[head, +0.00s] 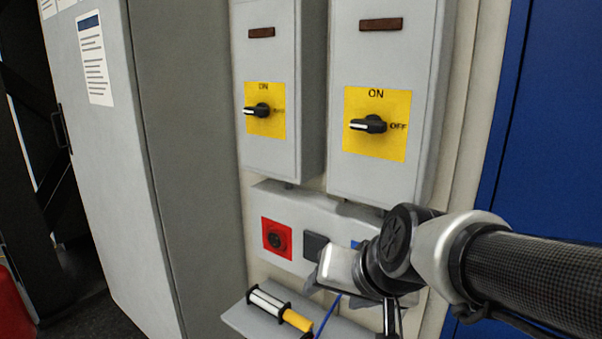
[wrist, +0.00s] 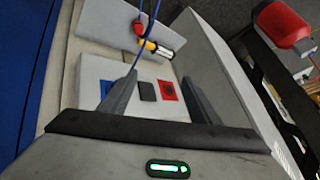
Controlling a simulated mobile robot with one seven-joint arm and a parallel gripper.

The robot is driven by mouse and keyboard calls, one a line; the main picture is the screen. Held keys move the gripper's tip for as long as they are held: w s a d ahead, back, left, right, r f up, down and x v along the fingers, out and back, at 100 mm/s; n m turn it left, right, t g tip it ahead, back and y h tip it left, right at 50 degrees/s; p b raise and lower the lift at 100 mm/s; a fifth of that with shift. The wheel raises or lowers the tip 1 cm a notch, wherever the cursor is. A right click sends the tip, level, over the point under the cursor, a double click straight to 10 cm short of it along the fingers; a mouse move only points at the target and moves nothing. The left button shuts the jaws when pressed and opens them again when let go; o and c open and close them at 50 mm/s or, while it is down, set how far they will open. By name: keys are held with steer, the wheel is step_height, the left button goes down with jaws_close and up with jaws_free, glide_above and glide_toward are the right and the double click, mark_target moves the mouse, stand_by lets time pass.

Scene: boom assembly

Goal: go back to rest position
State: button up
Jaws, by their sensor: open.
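My gripper (wrist: 159,76) shows in the wrist view with its two dark fingers spread apart. Nothing is held between them. Behind the fingers is a low grey panel (wrist: 100,68) with blue, dark and red squares. In the head view my arm reaches in from the right, and its wrist covers the right part of that panel (head: 340,210). The fingertips are not clearly seen in the head view.
Two grey switch boxes (head: 312,120) (head: 438,100) with yellow plates hang above the panel; both black knobs lie horizontal. A shelf (head: 245,318) below holds a yellow-ended cylinder (head: 270,302), with a blue cable (head: 327,316) nearby. A tall grey cabinet (head: 100,150) stands left.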

steer(key=s+d+n+g+h, duration=0.2)
steer(key=s+d+h, duration=0.1)
steer(key=s+d, duration=0.6)
step_height(320, 180, up, 23)
steer(key=s+p, duration=0.1)
steer(key=p, duration=2.1)
steer(key=shift+s+a, duration=0.3)
